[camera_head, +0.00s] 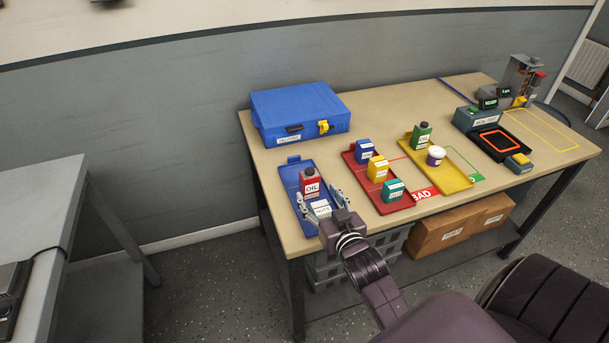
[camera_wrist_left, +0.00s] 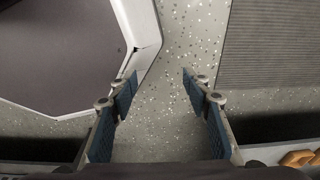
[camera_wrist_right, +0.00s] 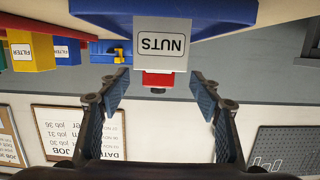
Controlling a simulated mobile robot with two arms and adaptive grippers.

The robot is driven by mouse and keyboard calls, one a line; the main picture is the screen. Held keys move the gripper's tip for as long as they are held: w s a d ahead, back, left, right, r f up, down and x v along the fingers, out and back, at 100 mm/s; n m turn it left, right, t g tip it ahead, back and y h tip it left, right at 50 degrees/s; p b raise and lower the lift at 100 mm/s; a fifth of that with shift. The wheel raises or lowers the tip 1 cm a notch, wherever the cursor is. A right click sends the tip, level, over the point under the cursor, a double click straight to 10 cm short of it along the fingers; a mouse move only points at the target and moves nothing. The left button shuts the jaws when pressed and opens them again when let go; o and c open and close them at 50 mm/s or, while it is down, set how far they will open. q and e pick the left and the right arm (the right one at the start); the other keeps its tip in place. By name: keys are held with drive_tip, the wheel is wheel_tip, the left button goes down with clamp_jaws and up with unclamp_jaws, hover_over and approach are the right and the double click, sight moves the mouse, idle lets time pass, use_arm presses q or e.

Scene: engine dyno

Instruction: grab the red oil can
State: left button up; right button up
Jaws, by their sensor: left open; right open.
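The red oil can (camera_head: 310,184), with a dark cap and a white OIL label, stands on the blue tray (camera_head: 290,176) at the left of the table. A white NUTS box (camera_head: 320,208) stands in front of it. My right gripper (camera_head: 321,198) is open and empty at the near end of that tray. In the right wrist view, which looks upside down, the NUTS box (camera_wrist_right: 165,42) hides most of the oil can (camera_wrist_right: 158,79) between the open fingers (camera_wrist_right: 158,84). My left gripper (camera_wrist_left: 160,77) is open and empty above the speckled floor, outside the head view.
A red tray (camera_head: 395,206) holds blue, yellow and teal boxes to the right. A yellow tray (camera_head: 456,181) holds a green can (camera_head: 421,137) and a white-lidded tub (camera_head: 436,156). A blue case (camera_head: 300,112) stands behind the blue tray.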

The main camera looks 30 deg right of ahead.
sight(312, 183)
drive_tip(key=shift+w+d, duration=0.1)
drive_tip(key=shift+w, duration=0.4)
drive_tip(key=shift+w+d, duration=0.1)
drive_tip(key=shift+w, duration=0.2)
drive_tip(key=shift+p+x, duration=0.35)
drive_tip(key=shift+x, duration=0.55)
drive_tip(key=x, duration=0.3)
drive_tip(key=shift+w+d+r, duration=0.1)
drive_tip(key=shift+w, duration=0.35)
drive_tip(key=c, duration=1.2)
use_arm(q)
drive_tip(key=shift+s+a+r, duration=0.2)
drive_tip(key=shift+s+r, duration=0.35)
drive_tip(key=shift+r, duration=0.05)
use_arm(e)
drive_tip(key=shift+c, duration=1.1)
